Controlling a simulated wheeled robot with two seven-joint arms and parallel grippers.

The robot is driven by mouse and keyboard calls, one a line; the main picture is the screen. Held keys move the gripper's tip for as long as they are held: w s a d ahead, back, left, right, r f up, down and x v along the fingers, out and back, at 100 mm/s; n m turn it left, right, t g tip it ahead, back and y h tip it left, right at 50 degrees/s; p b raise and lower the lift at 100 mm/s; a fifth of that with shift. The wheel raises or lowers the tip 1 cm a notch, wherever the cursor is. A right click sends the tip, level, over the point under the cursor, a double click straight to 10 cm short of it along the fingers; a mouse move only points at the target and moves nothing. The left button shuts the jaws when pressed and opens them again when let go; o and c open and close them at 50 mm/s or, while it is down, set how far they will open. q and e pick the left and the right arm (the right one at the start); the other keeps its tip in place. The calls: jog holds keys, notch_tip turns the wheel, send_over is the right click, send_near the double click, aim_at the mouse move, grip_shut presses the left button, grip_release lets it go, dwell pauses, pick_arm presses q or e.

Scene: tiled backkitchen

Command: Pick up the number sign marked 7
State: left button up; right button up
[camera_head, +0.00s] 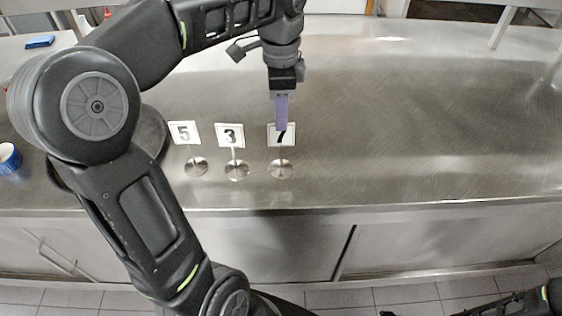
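The number sign marked 7 (289,141) is a small white card on a stand with a round metal base (281,169), upright near the counter's front edge. My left gripper (281,125) comes down from above, and its purple fingers overlap the upper part of the card, hiding part of the 7. The fingers look edge-on, so I cannot tell whether they are apart or closed on the card. My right arm shows only partly at the bottom right corner, and its gripper is not clearly in view.
Signs marked 3 (230,134) and 5 (185,133) stand just left of the 7. A dark round pan-like object lies partly behind my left arm. A blue cup (8,158) is at the far left. The steel counter (430,120) is clear on the right.

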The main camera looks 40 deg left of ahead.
aim_at(281, 145)
pick_arm(q)
jog(key=shift+f, duration=0.8)
jog(key=shift+f+p, duration=0.5)
jog(key=shift+f, duration=2.1)
jog(key=shift+d, duration=0.1)
grip_shut()
